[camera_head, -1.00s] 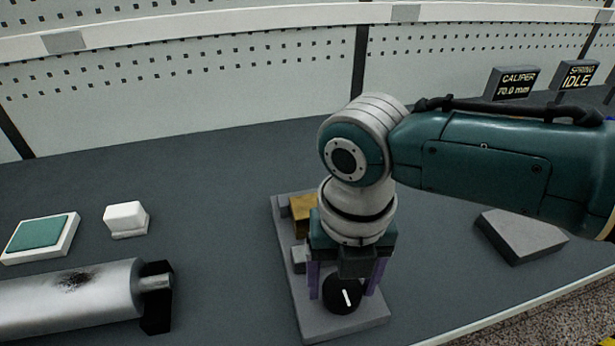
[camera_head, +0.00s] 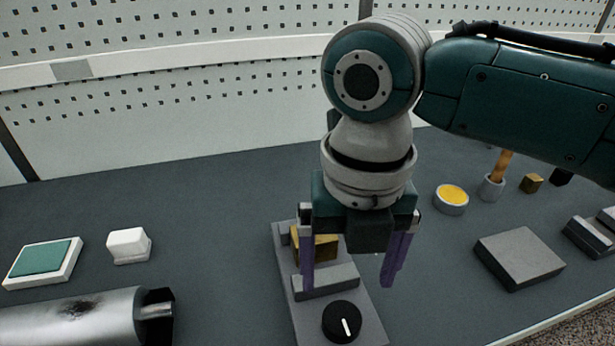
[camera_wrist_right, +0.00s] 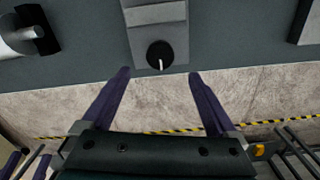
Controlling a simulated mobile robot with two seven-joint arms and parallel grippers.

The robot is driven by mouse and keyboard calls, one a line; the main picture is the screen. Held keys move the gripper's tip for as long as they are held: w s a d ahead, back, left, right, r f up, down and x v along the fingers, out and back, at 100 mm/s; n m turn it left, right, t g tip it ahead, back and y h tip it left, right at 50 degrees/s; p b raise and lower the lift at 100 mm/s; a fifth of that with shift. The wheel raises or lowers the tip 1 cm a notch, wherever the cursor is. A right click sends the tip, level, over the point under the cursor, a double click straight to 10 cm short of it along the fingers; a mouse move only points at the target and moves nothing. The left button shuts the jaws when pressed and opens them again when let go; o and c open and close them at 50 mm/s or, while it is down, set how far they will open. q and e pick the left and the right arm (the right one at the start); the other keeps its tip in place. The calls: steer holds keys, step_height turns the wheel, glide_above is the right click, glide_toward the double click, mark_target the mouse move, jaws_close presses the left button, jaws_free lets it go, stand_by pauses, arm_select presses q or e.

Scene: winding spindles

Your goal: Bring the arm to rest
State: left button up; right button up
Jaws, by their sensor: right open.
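My right arm comes in from the right in the head view. Its gripper (camera_head: 348,275) points down with two purple fingers spread apart and nothing between them. It hangs above a grey fixture (camera_head: 305,318) that carries a black knob (camera_head: 342,321) with a white mark and a brass block (camera_head: 322,247). In the right wrist view the open fingers (camera_wrist_right: 158,95) reach toward the fixture, with the knob (camera_wrist_right: 160,55) beyond their tips and apart from them.
A metal cylinder (camera_head: 75,318) with a dark smudge lies at left. Behind it are a green-topped pad (camera_head: 42,261) and a white block (camera_head: 129,245). At right are a grey slab (camera_head: 518,257), a yellow-filled dish (camera_head: 452,198) and a cup (camera_head: 492,188) with a wooden handle.

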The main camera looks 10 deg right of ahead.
steer(key=shift+r, duration=0.5)
steer(key=s+a+f+m+t+y, duration=0.1)
steer(key=s+a+m+y, duration=0.3)
steer(key=s+m, duration=0.6)
steer(key=s+d+r+m+t+h+p, duration=0.1)
steer(key=s+d+r+m+h, duration=0.15)
steer(key=d+m, duration=0.6)
steer(key=s+d+r+m+t+h, duration=0.15)
steer(key=s+d+m, duration=0.25)
steer(key=m, duration=1)
step_height(320, 180, up, 35)
steer(key=p, duration=3.6)
steer(key=shift+w+a+r+p, duration=0.15)
steer(key=shift+w+p, duration=0.1)
steer(key=shift+p, duration=0.05)
steer(key=shift+n, duration=0.25)
